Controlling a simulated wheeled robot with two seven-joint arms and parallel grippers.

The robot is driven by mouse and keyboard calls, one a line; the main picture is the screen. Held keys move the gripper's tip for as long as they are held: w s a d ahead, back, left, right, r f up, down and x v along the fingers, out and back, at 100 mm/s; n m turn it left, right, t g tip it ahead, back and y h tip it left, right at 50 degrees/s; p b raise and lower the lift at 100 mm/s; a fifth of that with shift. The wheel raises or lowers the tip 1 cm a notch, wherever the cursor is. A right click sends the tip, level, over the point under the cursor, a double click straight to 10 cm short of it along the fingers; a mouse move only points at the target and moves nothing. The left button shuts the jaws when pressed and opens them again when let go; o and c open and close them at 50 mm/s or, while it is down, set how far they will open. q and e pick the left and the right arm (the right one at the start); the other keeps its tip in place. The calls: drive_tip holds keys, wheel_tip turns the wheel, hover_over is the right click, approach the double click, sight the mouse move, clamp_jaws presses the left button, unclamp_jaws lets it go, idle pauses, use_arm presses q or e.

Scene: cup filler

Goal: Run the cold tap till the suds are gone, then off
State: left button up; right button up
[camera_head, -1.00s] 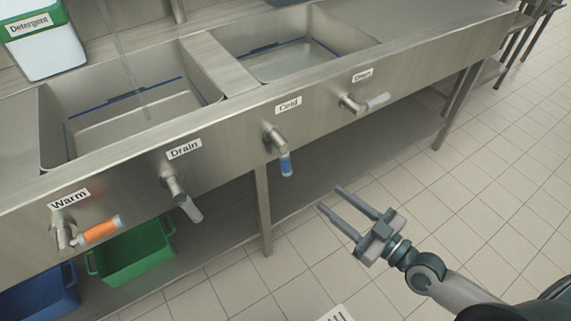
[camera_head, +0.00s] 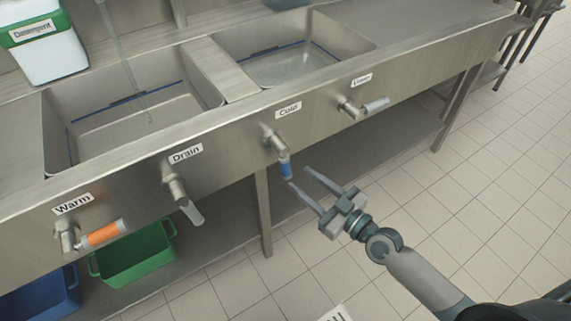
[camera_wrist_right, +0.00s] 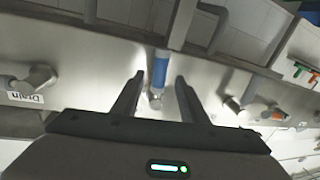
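The cold tap's blue handle (camera_head: 286,170) hangs down from its valve on the sink front, below the "Cold" label (camera_head: 288,110). My right gripper (camera_head: 298,177) is open and empty, its fingertips just below and beside the blue handle in the head view. In the right wrist view the blue handle (camera_wrist_right: 160,68) lies ahead between the two spread fingers (camera_wrist_right: 157,88), apparently not gripped. The left basin (camera_head: 135,112) has a thin grey vertical pipe or stream (camera_head: 122,55) reaching into it; I cannot make out suds. My left gripper is not in view.
The warm tap's orange handle (camera_head: 103,233) is turned sideways at the left. A drain handle (camera_head: 190,211) and another grey handle (camera_head: 375,105) flank the cold tap. Green (camera_head: 135,255) and blue (camera_head: 42,297) crates sit under the sink. A detergent box (camera_head: 47,55) stands at the back left.

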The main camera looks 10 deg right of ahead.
sight(289, 170)
use_arm(q)
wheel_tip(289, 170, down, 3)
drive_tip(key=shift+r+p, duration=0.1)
drive_tip(key=shift+p, duration=0.25)
use_arm(e)
drive_tip(key=x, duration=0.7)
drive_tip(key=shift+w+a, duration=0.2)
drive_tip(key=shift+c, duration=0.5)
clamp_jaws()
